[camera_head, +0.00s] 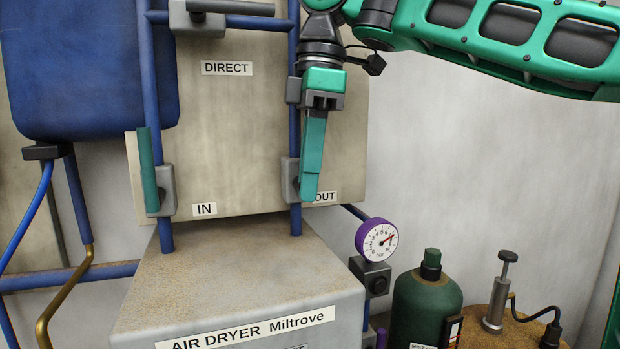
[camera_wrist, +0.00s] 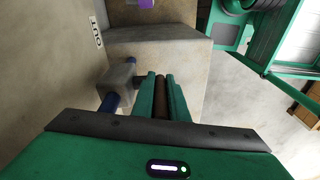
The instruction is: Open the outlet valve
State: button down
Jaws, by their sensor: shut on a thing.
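The outlet valve's grey body (camera_head: 290,180) sits on the blue pipe beside the OUT label (camera_head: 326,196). My gripper (camera_head: 309,194) points downward in front of it and hides the valve handle in the head view. In the wrist view, the grey valve body (camera_wrist: 118,84) is left of my green fingers (camera_wrist: 160,76). A brown bar, seemingly the valve handle (camera_wrist: 160,98), lies lengthwise between the fingers, which are shut on it. The handle's exact angle to the pipe cannot be told.
The inlet valve (camera_head: 160,190) has an upright green handle (camera_head: 150,168) to the left. The air dryer box (camera_head: 240,275) stands below. A purple-rimmed gauge (camera_head: 377,240) and a green bottle (camera_head: 425,305) are to the right.

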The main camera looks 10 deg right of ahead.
jog(key=shift+w+r, duration=0.15)
jog(key=c, duration=1.7)
grip_release()
jog(key=shift+w, duration=0.2)
jog(key=shift+c, duration=0.2)
jog(key=shift+a, duration=0.1)
jog(key=shift+s, duration=0.1)
notch_tip(320, 180, up, 8)
jog(key=shift+w+d+f, duration=0.25)
jog(key=shift+w+d, duration=0.1)
jog(key=shift+c, duration=0.6)
